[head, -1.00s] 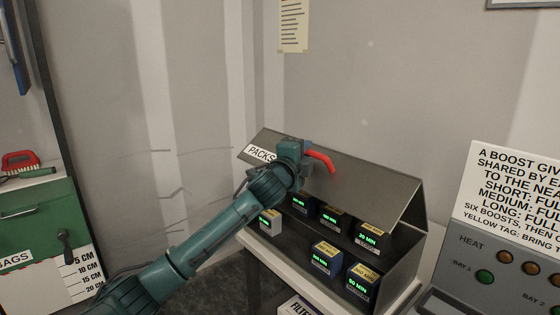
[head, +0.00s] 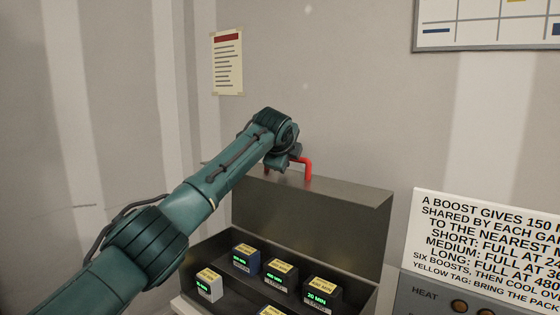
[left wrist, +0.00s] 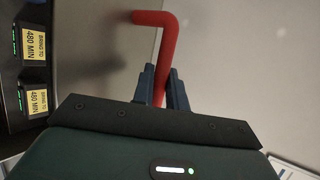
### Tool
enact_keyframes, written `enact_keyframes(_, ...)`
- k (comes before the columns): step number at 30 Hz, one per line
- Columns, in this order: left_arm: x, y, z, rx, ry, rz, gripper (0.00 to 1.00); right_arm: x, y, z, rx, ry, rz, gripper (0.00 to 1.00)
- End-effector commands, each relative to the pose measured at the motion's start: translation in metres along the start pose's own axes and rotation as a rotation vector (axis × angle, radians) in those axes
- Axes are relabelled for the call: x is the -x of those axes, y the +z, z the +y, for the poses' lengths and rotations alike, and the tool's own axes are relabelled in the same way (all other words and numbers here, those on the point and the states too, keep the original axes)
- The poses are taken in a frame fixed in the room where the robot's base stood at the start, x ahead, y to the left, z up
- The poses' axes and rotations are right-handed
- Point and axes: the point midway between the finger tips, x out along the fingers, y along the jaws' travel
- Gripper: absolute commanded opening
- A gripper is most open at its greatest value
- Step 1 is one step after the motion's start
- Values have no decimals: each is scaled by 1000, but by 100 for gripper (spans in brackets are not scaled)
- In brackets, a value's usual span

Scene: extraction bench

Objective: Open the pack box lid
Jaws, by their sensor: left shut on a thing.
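The pack box lid (head: 335,215) stands about upright at the back of the open pack box (head: 367,292). A red handle (head: 307,167) sits at the lid's top edge. My left gripper (head: 292,160) is at that handle. In the left wrist view, the jaws of my left gripper (left wrist: 162,88) are shut on the red handle (left wrist: 168,42). Several packs with green displays, among them a white-bodied pack (head: 209,285) and a dark pack (head: 321,294), sit inside the box. My right gripper is not in view.
A sign board (head: 480,240) and a grey panel with knobs (head: 425,290) stand right of the box. A wall is close behind the lid, with a posted sheet (head: 227,62). Two packs (left wrist: 33,75) show at the left of the left wrist view.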

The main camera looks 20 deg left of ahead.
Motion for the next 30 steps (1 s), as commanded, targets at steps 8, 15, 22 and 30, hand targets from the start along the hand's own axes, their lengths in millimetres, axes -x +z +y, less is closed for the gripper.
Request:
enact_keyframes(8, -2, -5, 1, -13, 40, 0, 0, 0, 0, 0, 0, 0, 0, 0)
enact_keyframes(15, -2, -5, 2, -14, 43, 0, 0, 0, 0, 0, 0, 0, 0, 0)
enact_keyframes(22, -2, -5, 2, -14, 44, 0, 21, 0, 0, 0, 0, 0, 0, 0)
enact_keyframes(30, -2, -5, 0, -13, 39, 0, 36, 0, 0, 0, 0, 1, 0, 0)
